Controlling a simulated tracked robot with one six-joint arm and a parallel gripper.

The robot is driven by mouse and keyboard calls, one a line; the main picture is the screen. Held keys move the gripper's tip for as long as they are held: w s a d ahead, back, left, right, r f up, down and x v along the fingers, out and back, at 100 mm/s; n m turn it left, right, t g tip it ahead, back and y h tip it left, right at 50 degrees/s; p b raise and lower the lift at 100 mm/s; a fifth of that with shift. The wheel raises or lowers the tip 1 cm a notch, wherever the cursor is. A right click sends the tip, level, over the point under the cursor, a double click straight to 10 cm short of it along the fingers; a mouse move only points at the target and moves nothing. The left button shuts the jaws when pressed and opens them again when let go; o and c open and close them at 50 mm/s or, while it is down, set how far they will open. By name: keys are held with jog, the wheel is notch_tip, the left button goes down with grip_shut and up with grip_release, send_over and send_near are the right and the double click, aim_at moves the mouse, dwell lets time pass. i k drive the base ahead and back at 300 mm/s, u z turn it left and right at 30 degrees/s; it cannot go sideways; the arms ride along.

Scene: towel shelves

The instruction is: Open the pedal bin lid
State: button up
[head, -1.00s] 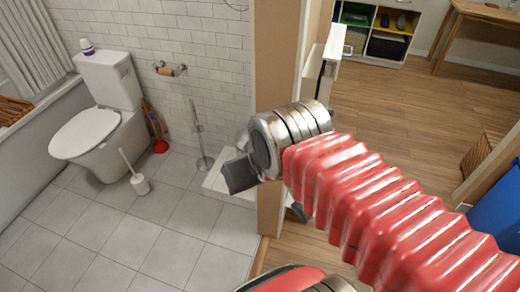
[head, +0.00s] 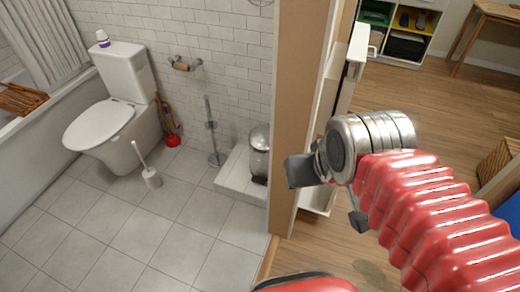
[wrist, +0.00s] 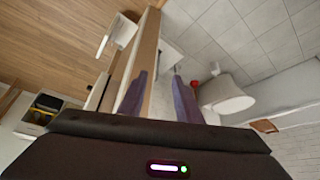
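The pedal bin (head: 259,152) is a small silver metal cylinder in the head view, standing on a low white step (head: 236,178) against the tiled wall. Its lid looks shut; its pedal is too small to make out. My gripper (head: 325,197) is right of the bin in the picture, in front of the wall end and doorway, touching nothing that I can see. In the wrist view my gripper (wrist: 159,88) shows two fingers well apart with nothing between them. I cannot make out the bin in the wrist view.
The wall end (head: 299,115) stands between bathroom and wooden-floored room. The toilet (head: 118,110), toilet brush (head: 151,178), red plunger (head: 172,140) and a metal stand (head: 213,140) are left of the bin. The tiled floor (head: 175,232) in front is clear.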

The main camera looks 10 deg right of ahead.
aim_at(259, 138)
jog(key=u, duration=1.05)
jog(key=i, duration=1.8)
jog(key=z, duration=0.7)
